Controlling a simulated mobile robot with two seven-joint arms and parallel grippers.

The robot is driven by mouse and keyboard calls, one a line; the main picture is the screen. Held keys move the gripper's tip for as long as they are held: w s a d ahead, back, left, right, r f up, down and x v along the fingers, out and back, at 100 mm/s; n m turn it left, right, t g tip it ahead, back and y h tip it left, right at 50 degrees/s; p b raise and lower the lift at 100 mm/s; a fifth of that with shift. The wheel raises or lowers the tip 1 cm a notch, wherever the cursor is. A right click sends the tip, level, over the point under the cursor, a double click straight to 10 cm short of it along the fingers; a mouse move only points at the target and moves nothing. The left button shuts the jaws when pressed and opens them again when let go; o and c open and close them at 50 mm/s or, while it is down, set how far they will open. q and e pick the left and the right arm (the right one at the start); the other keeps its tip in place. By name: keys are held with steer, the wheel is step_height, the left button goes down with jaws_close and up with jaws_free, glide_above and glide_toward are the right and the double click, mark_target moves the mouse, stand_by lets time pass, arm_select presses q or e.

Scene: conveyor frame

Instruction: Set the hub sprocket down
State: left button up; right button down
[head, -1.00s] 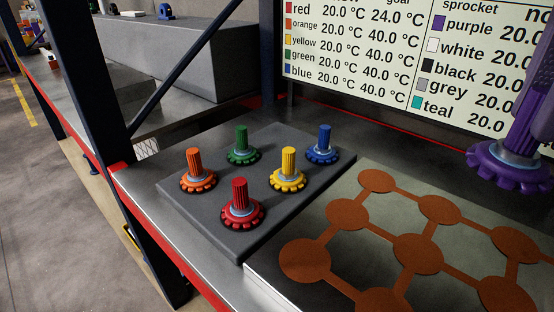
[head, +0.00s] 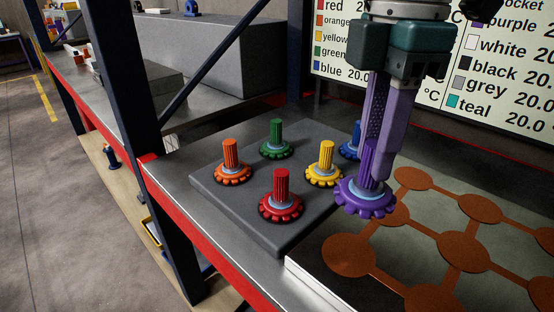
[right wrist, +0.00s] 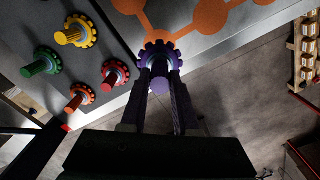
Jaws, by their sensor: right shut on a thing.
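The purple hub sprocket (head: 366,196) is held upright by its stem in my right gripper (head: 380,165), which is shut on it. In the head view it hangs in front of the seam between the dark grey plate (head: 228,213) and the board with orange-brown discs (head: 480,252). The purple sprocket also shows between the fingers in the right wrist view (right wrist: 160,58), overlapping the board's edge. I cannot tell its exact height; no contact with a surface shows. My left gripper is not in view.
Red (head: 281,201), orange (head: 231,166), yellow (head: 325,168), green (head: 277,142) and blue (head: 352,146) sprockets stand on the grey plate, the blue one partly hidden behind my gripper. A temperature sign (head: 493,85) stands behind. A dark blue post (head: 120,75) rises at left.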

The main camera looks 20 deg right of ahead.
step_height(320, 180, down, 10)
steer(key=shift+f+b, duration=0.2)
steer(key=shift+b, duration=0.1)
steer(key=shift+f, duration=0.1)
steer(key=c, duration=0.7)
jaws_free()
steer(key=shift+o, duration=0.2)
